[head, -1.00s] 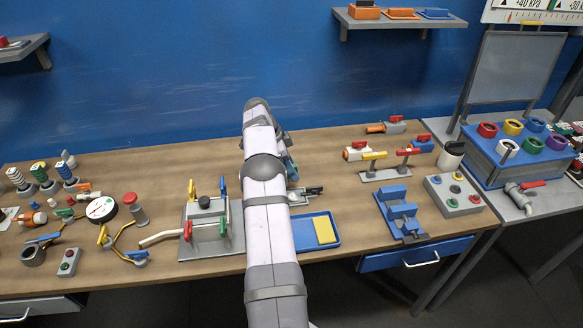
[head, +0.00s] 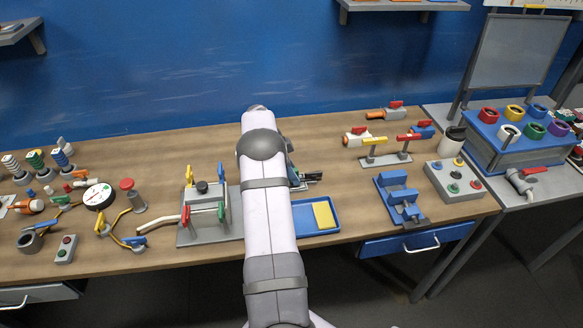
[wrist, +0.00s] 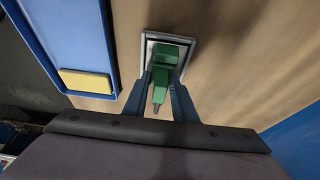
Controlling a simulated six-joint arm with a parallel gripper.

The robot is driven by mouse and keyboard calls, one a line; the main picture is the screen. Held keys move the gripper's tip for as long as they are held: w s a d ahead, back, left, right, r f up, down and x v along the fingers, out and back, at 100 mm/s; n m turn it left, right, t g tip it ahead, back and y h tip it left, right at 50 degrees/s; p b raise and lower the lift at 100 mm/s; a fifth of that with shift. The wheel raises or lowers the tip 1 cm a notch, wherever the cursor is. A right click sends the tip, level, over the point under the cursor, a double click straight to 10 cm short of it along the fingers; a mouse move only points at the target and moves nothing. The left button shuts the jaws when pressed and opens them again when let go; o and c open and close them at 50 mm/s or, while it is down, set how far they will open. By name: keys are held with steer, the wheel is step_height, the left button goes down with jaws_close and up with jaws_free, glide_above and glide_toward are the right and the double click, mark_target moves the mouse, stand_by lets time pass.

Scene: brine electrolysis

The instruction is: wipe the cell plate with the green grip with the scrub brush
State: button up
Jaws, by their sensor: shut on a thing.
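In the wrist view my gripper (wrist: 162,78) is shut on a green block-like piece (wrist: 164,62) with a dark grey tip. Behind the green piece is a small square grey frame (wrist: 184,42) with a pale edge, over the wooden bench. I cannot tell whether the green piece is the cell plate's grip or part of the scrub brush. In the head view my arm hides most of this spot. A small dark grey and black item (head: 312,178) shows just right of the arm; I cannot tell what it is.
A blue tray (head: 312,232) with a yellow sponge (head: 323,215) lies right of my arm; in the wrist view the tray (wrist: 112,40) is left of my gripper. A grey fixture (head: 190,233) with coloured handles stands left. A blue rack (head: 395,180) stands right.

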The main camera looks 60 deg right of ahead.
steer(key=shift+s+a+p, duration=0.4)
steer(key=shift+s+a, duration=0.65)
steer(key=shift+r+p, duration=0.15)
steer(key=shift+p, duration=0.15)
steer(key=shift+w+d+f, duration=0.1)
steer(key=shift+f, duration=0.2)
steer(key=shift+w+d+b, duration=1.1)
steer(key=shift+w+d, duration=1)
steer(key=shift+w, duration=0.05)
step_height(320, 180, up, 3)
steer(key=shift+w+d+f+p, duration=0.1)
steer(key=shift+f+p, duration=0.1)
steer(key=shift+p, duration=0.25)
steer(key=shift+r+p, duration=0.35)
steer(key=shift+r, duration=0.35)
steer(key=shift+r+p, duration=1.35)
steer(key=shift+r, duration=0.95)
